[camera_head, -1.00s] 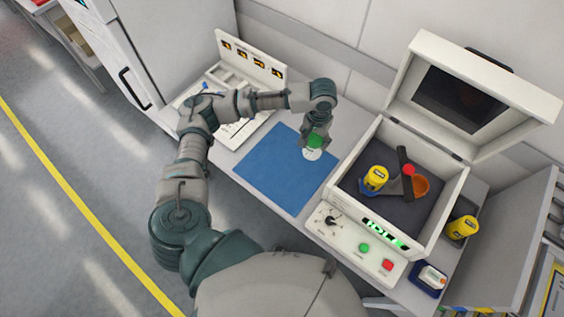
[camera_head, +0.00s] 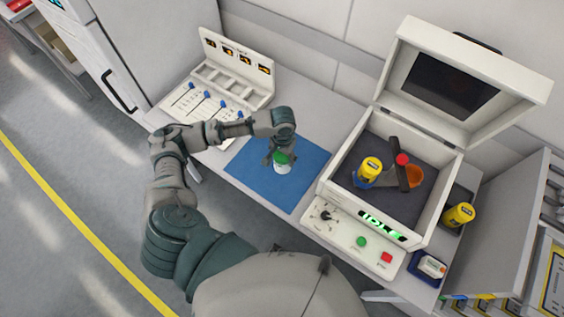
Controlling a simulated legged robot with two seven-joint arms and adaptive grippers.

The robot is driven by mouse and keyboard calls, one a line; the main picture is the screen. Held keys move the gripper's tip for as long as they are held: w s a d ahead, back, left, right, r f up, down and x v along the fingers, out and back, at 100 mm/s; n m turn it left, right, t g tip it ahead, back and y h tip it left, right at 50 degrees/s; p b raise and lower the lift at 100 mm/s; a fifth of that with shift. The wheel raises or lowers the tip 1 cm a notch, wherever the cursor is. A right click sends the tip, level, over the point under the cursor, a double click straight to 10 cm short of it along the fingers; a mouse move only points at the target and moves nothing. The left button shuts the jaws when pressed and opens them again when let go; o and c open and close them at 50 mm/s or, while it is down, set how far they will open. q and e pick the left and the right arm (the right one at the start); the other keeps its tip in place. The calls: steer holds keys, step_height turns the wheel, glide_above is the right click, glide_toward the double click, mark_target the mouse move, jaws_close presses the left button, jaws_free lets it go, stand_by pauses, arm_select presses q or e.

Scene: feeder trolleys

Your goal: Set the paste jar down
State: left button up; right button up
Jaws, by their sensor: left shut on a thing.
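The paste jar (camera_head: 282,165) is white with a green lid. It is at the blue mat (camera_head: 255,183), near the mat's middle. My left gripper (camera_head: 281,157) is shut on the jar from above, around its lid. The jar looks upright; I cannot tell whether its base touches the mat. The gripper's fingers partly hide the lid. My right gripper is not in view.
Right of the mat stands an open white machine (camera_head: 328,185) holding a yellow jar (camera_head: 370,168) and an orange cup (camera_head: 413,176). Another yellow jar (camera_head: 459,214) stands to its right. A white slotted panel (camera_head: 237,75) is behind left. The mat around the jar is clear.

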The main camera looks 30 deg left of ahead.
arm_select(q)
step_height(320, 180, down, 5)
steer(key=shift+a+f, duration=0.1)
steer(key=shift+a, duration=0.05)
steer(key=o, duration=1.7)
step_height(320, 180, up, 12)
steer(key=shift+r+p, duration=0.1)
steer(key=shift+p, duration=0.25)
